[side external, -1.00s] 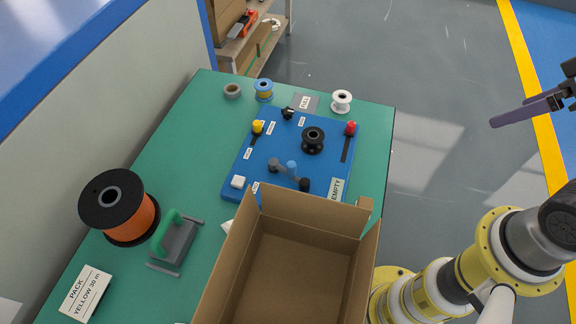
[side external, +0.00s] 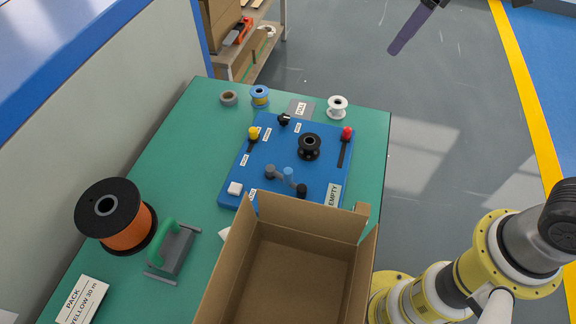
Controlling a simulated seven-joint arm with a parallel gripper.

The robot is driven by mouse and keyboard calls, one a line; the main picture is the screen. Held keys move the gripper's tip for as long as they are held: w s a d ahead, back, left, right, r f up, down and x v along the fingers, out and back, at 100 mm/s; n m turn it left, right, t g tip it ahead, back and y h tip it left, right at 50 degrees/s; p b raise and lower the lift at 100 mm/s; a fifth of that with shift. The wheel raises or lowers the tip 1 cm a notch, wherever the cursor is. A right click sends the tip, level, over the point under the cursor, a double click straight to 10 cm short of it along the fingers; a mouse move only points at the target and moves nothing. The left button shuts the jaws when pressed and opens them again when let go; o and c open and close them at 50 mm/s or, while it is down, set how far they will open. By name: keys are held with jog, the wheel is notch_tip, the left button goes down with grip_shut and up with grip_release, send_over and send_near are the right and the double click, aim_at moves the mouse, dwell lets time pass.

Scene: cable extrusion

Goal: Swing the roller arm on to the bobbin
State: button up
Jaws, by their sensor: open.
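The roller arm (side external: 279,178) is a short grey lever low on the blue board. It has a grey pivot at its left end, a light-blue roller (side external: 288,173) and a black knob (side external: 301,190) at its right end. The black bobbin (side external: 309,147) stands on the board, above and to the right of the roller, with a gap between them. My gripper (side external: 408,32) is at the top edge of the picture, right of the table and far from the roller arm. It is open; a long purple finger shows, and the rest is mostly cut off.
The blue board (side external: 262,192) also carries a yellow knob (side external: 253,132), a red knob (side external: 347,132), a black switch and a white button. An open cardboard box (side external: 310,215) stands close in front. A white spool (side external: 337,106) is behind; a large orange reel (side external: 122,230) is at left.

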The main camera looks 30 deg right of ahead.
jog(key=w+a+f+n+g, duration=0.2)
jog(key=w+a+f, duration=0.45)
jog(key=a, duration=0.35)
jog(key=n+g+h, duration=0.1)
jog(key=n+g, duration=0.1)
send_over(288, 170)
notch_tip(288, 170, down, 10)
notch_tip(288, 170, down, 13)
jog(key=shift+f, duration=0.1)
grip_shut()
dwell(0.5)
